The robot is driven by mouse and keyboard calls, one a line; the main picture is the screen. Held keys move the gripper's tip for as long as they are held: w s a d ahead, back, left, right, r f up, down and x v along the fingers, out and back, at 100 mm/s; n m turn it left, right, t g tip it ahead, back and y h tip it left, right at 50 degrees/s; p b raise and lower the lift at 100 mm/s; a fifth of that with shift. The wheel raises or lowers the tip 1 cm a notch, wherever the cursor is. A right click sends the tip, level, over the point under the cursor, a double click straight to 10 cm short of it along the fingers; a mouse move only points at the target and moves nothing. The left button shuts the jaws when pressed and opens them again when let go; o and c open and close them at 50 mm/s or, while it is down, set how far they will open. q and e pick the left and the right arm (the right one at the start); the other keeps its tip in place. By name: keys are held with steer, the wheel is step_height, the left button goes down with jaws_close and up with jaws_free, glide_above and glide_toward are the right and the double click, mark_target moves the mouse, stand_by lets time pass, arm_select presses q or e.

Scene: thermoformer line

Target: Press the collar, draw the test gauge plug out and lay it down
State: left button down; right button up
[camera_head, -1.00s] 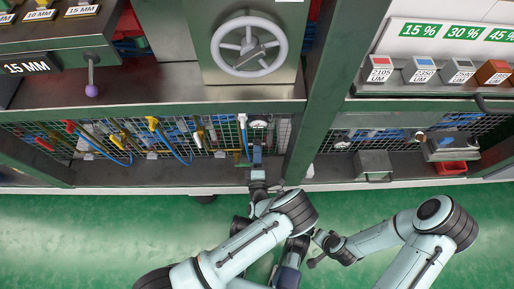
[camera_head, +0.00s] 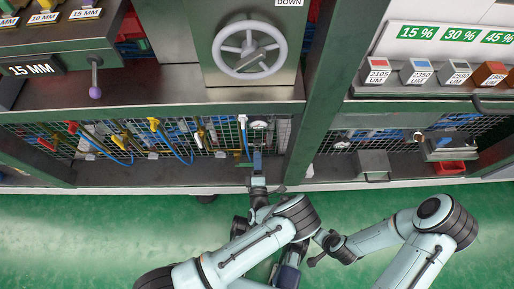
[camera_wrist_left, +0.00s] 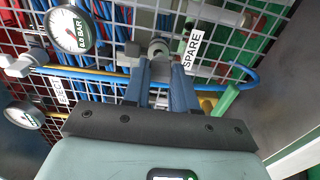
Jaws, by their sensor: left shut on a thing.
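My left gripper (camera_head: 257,153) is at the mesh panel below the handwheel. Its two blue fingers (camera_wrist_left: 163,72) are shut on a grey round collar (camera_wrist_left: 158,48) in front of the mesh, beside the SPARE label (camera_wrist_left: 193,48). The fingers cover part of the collar, so I cannot tell how far the plug sits in it. A white gauge reading 0.0 BAR (camera_wrist_left: 70,30) is just left of the fingers; a gauge also shows above the gripper in the head view (camera_head: 258,125). My right gripper (camera_head: 316,254) hangs over the green floor; its jaws are too small to read.
Yellow and blue hoses (camera_wrist_left: 90,75) run beside the fingers. A second gauge (camera_wrist_left: 24,115) is at lower left in the wrist view. A green hose end (camera_wrist_left: 228,98) is on the right. A grey bin (camera_head: 373,164) and red tray (camera_head: 449,168) stand on the shelf right of the post.

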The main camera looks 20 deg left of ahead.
arm_select(q)
steer(key=shift+p+v, duration=0.35)
steer(key=shift+v, duration=1)
